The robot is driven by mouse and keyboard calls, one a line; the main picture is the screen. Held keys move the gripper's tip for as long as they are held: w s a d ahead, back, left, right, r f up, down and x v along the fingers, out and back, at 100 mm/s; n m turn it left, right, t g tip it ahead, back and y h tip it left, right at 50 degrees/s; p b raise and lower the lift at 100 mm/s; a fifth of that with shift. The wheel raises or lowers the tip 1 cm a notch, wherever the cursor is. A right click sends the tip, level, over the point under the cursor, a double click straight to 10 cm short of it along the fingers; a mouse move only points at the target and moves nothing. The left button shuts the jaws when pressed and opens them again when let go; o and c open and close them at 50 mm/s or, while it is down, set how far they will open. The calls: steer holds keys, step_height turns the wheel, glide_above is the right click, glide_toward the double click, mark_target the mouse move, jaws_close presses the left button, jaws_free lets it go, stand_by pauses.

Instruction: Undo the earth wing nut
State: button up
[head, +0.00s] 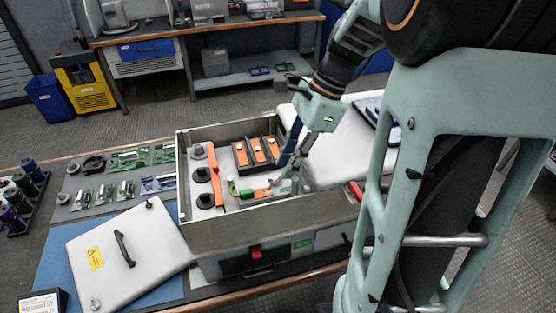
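The open capacitor bank box (186,228) stands on the bench with its inside showing. Inside it, at the near middle, a small green piece (232,188) lies beside a low orange block (254,193). The earth wing nut itself is too small to make out. My gripper (284,182) reaches down into the right part of the box from above, just right of the orange block. Its fingers are tiny and partly merged with the parts behind, so I cannot tell whether they are apart or touching anything.
Three orange-topped capacitors (257,150) stand at the back of the box, and an orange bar (215,174) runs along its left. A light lid with a black handle (124,249) lies left of the box. Circuit boards (128,158) lie behind it.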

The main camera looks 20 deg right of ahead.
mark_target(276, 179)
steer(key=shift+x, duration=1.35)
steer(key=shift+c, duration=0.6)
jaws_close()
